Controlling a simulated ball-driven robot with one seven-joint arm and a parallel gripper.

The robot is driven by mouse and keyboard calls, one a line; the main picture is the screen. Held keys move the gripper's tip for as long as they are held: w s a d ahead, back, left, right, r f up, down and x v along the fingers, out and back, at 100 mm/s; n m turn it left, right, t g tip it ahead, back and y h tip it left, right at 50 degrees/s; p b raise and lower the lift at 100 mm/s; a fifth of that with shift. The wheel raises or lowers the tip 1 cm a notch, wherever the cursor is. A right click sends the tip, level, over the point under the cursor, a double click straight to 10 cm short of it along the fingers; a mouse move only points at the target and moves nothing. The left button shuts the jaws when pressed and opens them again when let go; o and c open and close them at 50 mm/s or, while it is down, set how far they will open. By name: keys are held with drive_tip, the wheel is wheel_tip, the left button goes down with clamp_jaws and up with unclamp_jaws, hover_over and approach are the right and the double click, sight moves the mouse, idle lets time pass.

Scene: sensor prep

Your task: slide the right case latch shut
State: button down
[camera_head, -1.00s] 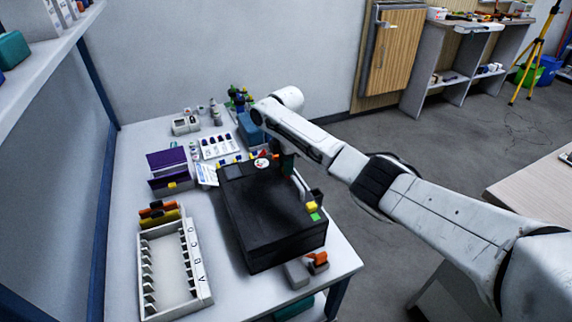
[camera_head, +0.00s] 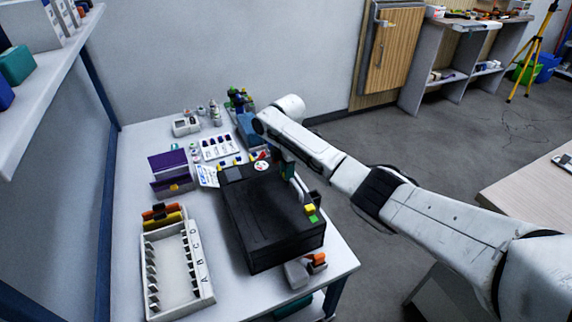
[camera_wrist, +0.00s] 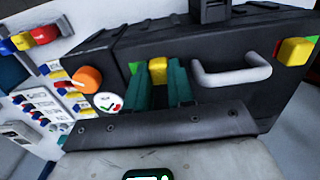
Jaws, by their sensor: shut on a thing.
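The black case (camera_head: 265,215) stands on the white table. In the wrist view its dark side (camera_wrist: 225,90) carries a grey handle (camera_wrist: 230,75) between two yellow latches. One latch (camera_wrist: 157,70) lies between the teal fingers of my gripper (camera_wrist: 164,78), left of the handle; my gripper is shut on it. A green patch shows at its left, and the fingers hide part of its track. The other latch (camera_wrist: 295,50), right of the handle, is free, with red at its left and green at its right. In the head view the free latch (camera_head: 310,210) is at the case's near end.
A white slotted rack (camera_head: 178,270) stands left of the case. An orange and grey item (camera_head: 306,268) sits close to its near end. A purple box (camera_head: 170,170) and small bottles are farther back. Open floor lies right of the table.

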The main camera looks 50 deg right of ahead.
drive_tip(key=c, duration=1)
unclamp_jaws()
drive_tip(key=shift+s+a, duration=0.1)
drive_tip(key=shift+s, duration=0.1)
drive_tip(key=shift+o, duration=0.2)
drive_tip(key=shift+f, duration=0.1)
